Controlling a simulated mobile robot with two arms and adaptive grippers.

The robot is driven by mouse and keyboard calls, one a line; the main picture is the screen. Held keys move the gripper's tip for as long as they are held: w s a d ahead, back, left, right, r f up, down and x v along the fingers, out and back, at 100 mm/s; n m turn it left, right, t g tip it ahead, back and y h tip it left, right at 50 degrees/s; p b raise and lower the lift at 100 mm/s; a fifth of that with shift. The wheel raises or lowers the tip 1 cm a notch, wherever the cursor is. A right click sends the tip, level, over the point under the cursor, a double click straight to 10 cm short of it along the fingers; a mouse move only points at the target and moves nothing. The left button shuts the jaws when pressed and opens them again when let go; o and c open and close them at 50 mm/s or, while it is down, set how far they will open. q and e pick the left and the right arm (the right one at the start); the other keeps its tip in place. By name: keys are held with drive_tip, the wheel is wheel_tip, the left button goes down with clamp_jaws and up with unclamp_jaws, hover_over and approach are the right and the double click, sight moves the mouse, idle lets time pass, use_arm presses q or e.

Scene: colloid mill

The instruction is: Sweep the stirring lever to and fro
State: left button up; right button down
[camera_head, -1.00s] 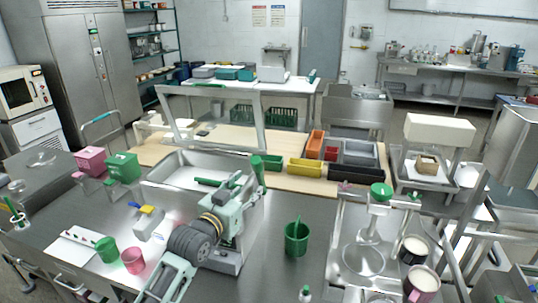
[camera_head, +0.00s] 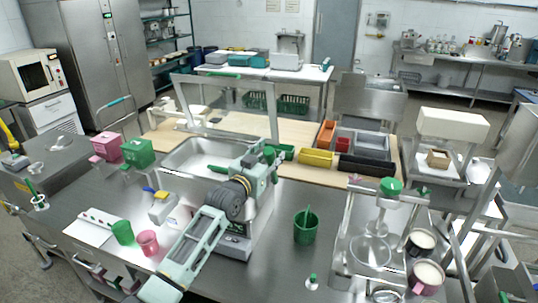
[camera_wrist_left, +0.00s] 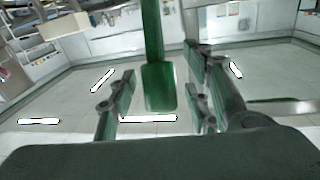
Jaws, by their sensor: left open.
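My left gripper (camera_head: 264,157) is at the top of the pale machine (camera_head: 236,247), beside the steel basin. In the left wrist view its two green-padded fingers (camera_wrist_left: 158,100) are spread apart. A green lever-like bar (camera_wrist_left: 157,85) with a wider, flat lower end stands between them, with a visible gap on each side. I take this bar for the stirring lever. In the head view the lever is hard to tell from the green parts of my gripper. My forearm covers part of the machine. My right gripper is not in view.
The steel basin (camera_head: 184,158) lies left of my gripper. A green cup (camera_head: 306,229) stands to the right on the steel table. Pink (camera_head: 107,146) and green (camera_head: 138,153) boxes stand at the left. A steel press-like stand (camera_head: 345,225) with mugs is at the right.

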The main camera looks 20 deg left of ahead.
use_arm(q)
drive_tip(key=shift+w+f, duration=0.1)
drive_tip(key=shift+w, duration=0.15)
drive_tip(key=shift+c, duration=1.4)
clamp_jaws()
